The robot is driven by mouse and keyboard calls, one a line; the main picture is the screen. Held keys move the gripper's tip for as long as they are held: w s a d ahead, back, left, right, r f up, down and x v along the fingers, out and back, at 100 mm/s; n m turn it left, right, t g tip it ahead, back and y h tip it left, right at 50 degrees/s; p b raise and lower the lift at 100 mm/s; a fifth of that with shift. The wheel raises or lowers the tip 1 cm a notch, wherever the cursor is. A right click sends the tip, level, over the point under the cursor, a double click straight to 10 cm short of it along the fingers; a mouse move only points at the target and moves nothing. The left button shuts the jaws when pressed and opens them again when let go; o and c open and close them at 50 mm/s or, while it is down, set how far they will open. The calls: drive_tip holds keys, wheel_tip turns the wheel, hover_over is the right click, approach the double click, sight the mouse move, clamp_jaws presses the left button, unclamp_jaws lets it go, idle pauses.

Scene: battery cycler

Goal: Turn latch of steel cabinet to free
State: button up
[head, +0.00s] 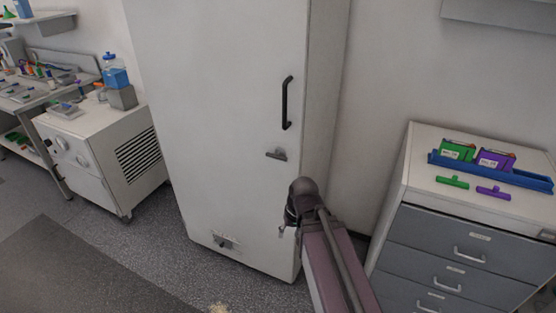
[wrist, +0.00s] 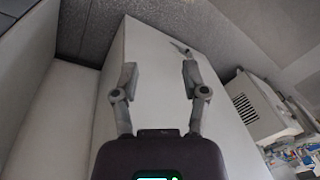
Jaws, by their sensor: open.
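The steel cabinet (head: 225,100) is a tall pale cabinet in the middle of the head view, its door shut. Its latch (head: 277,154) is a small grey lever lying about level, below a black vertical handle (head: 287,103). My gripper (head: 284,230) is low in front of the door, below the latch and mostly hidden behind my arm. In the wrist view my gripper (wrist: 158,76) is open, with nothing between its fingers. That view looks down the cabinet (wrist: 150,50) towards the floor. The latch cannot be made out there.
A vented white unit (head: 110,155) stands left. A drawer cabinet (head: 460,250) with a blue tray (head: 480,170) stands right. The floor before the door is clear.

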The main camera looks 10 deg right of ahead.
drive_tip(key=w+a+m+t+y+b, duration=0.1)
drive_tip(key=w+a+t+y+b, duration=0.15)
drive_tip(key=w+y+b, duration=0.2)
drive_tip(key=m+t+y+b, duration=0.4)
drive_tip(key=m+t+b, duration=0.4)
drive_tip(key=t, duration=0.5)
approach(277, 155)
drive_tip(key=s, duration=0.1)
drive_tip(key=s+d, duration=0.1)
drive_tip(key=s+d+p, duration=0.1)
drive_tip(key=shift+s+f+m, duration=0.15)
drive_tip(key=shift+f+m, duration=0.15)
drive_tip(key=shift+f, duration=0.05)
drive_tip(key=shift+a, duration=0.15)
drive_tip(key=x, duration=0.9)
drive_tip(key=p+x, duration=0.1)
drive_tip(key=x, duration=0.3)
drive_tip(key=shift+w+a+f, duration=0.15)
drive_tip(key=shift+w+f, duration=0.05)
drive_tip(key=shift+w, duration=0.15)
